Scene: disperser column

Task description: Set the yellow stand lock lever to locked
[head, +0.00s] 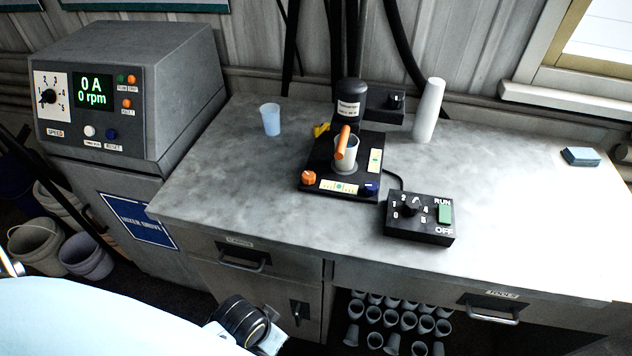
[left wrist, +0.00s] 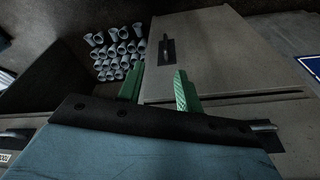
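The yellow stand lock lever (head: 321,129) shows as a small yellow piece at the back left of the black stand base (head: 318,165), beside the foot of the dark column (head: 350,92). Its exact setting is too small to tell. A cup with an orange-handled part (head: 344,150) stands on the base. My left gripper (left wrist: 160,70) shows in the left wrist view with its two green fingers apart and nothing between them. It faces the cabinet fronts, away from the lever. In the head view its fingers are out of sight. My right gripper is not in view.
A control box (head: 420,218) sits in front of the stand. A speed console (head: 130,90) stands left.

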